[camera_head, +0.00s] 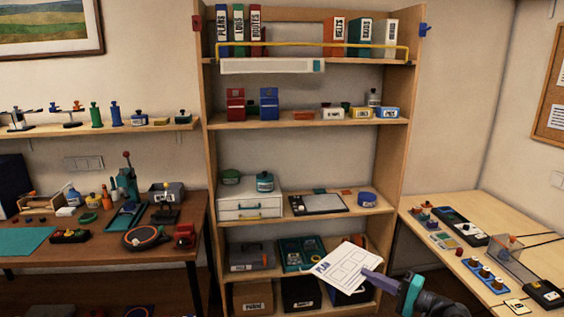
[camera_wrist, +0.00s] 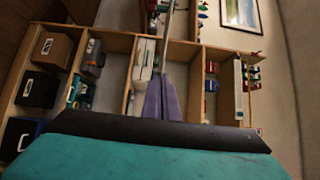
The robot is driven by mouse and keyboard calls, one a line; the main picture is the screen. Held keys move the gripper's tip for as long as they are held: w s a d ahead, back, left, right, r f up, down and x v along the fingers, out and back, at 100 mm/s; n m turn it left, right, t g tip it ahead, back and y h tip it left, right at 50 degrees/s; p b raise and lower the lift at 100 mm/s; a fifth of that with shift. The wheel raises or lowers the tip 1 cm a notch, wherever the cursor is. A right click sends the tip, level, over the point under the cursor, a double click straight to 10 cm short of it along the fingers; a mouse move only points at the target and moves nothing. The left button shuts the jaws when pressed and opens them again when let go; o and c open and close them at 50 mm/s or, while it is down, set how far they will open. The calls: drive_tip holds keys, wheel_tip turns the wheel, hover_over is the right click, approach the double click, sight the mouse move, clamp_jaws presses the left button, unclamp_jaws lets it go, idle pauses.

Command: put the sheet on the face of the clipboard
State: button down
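A white printed sheet (camera_head: 340,267) is held by one edge in my gripper (camera_head: 370,274), tilted, in front of the lower shelves. In the wrist view the purple fingers of my gripper (camera_wrist: 164,98) are closed together, and the sheet shows edge-on as a thin grey strip (camera_wrist: 168,35) beyond them. A flat board with a dark rim and a pale face, which looks like the clipboard (camera_head: 320,204), lies on the middle shelf above and left of the sheet. My gripper is below it and to its right, apart from it.
On the clipboard's shelf, a white drawer unit (camera_head: 249,200) stands at left and a blue round container (camera_head: 367,199) at right. Small orange and teal pieces lie behind the board. Below the sheet are bins (camera_head: 300,294). A cluttered table (camera_head: 480,222) stands at right.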

sight(362, 281)
drive_tip(key=a, duration=0.1)
drive_tip(key=s+a+n+g+y, duration=0.1)
drive_tip(key=a, duration=0.1)
drive_tip(key=shift+s+a+f+g, duration=0.1)
drive_tip(key=shift+s+f+g, duration=0.15)
drive_tip(key=shift+s+g, duration=0.05)
drive_tip(key=a+r+p, duration=0.1)
drive_tip(key=a, duration=0.1)
drive_tip(key=a+r+p, duration=0.3)
drive_tip(key=a, duration=0.1)
drive_tip(key=shift+r+p, duration=0.35)
drive_tip(key=shift+a+r, duration=0.2)
drive_tip(key=shift+a, duration=0.3)
drive_tip(key=shift+d, duration=0.2)
